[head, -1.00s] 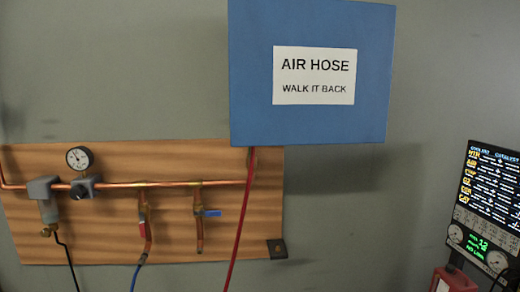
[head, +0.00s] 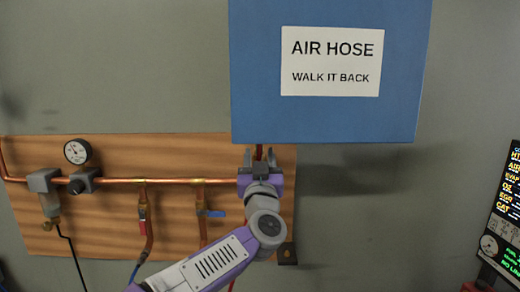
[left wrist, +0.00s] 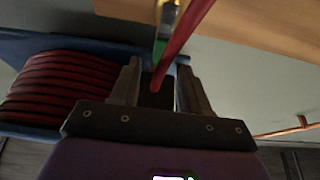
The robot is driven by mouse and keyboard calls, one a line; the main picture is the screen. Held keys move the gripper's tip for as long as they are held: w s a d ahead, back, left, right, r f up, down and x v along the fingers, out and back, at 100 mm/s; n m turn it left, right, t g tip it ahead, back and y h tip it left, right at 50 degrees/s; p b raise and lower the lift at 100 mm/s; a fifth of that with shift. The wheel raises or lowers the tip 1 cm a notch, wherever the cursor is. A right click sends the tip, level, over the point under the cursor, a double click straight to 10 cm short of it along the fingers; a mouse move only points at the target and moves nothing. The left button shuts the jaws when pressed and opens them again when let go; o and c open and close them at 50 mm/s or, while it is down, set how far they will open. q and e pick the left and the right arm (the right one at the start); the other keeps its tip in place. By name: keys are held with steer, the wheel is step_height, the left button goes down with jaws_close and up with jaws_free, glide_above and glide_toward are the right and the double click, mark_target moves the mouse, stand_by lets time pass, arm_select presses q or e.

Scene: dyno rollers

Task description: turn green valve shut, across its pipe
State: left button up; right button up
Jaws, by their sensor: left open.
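In the left wrist view a small green part (left wrist: 160,47), which looks like the green valve's handle, shows beyond my fingers, next to a brass fitting (left wrist: 169,17). Which way it points against its pipe is hard to tell. In the head view I see no green valve; the blue box and my arm cover that area. My left gripper (head: 260,157) is at the right end of the copper pipe (head: 115,182), just under the blue box. In the left wrist view its fingers (left wrist: 160,75) are apart, with the red hose (left wrist: 190,30) crossing between them. My right gripper is not in view.
The blue box (head: 330,125) labelled AIR HOSE overhangs my gripper; its coiled red hose (left wrist: 50,90) shows close in the left wrist view. A red-handled valve (head: 143,212) and a blue-handled valve (head: 215,213) hang left on the wooden board (head: 90,230). A lit panel (head: 508,200) stands at right.

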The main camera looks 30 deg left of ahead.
mark_target(260, 150)
arm_select(q)
steer(key=shift+x, duration=1.7)
steer(key=shift+w, duration=0.1)
jaws_close()
